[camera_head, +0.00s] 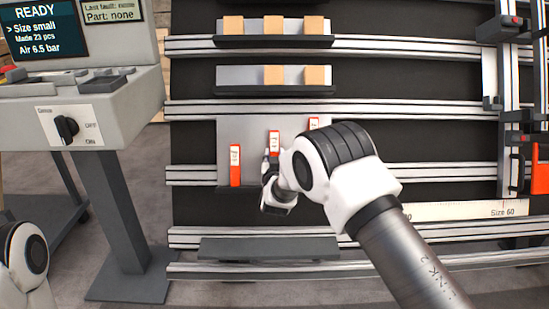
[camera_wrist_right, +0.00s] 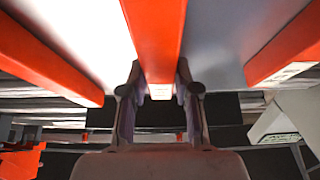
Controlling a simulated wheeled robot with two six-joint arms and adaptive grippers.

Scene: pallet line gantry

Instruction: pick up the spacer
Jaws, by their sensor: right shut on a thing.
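Three orange-red spacers with white labels stand upright in a row at a grey back plate (camera_head: 253,127) in the head view: a left one (camera_head: 235,165), a middle one (camera_head: 274,142) and a right one (camera_head: 313,122). My right gripper (camera_head: 268,162) is at the middle one, and my own wrist hides part of it there. In the right wrist view the fingers (camera_wrist_right: 158,82) are shut on the middle spacer (camera_wrist_right: 153,35), one on each side of its end. My left gripper is out of view.
Two shelves above hold light wooden blocks (camera_head: 273,75). An empty grey shelf (camera_head: 268,248) lies below. A control console (camera_head: 75,125) stands at left. A gantry post with an orange-red part (camera_head: 541,170) is at right. Horizontal rails cross the frame.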

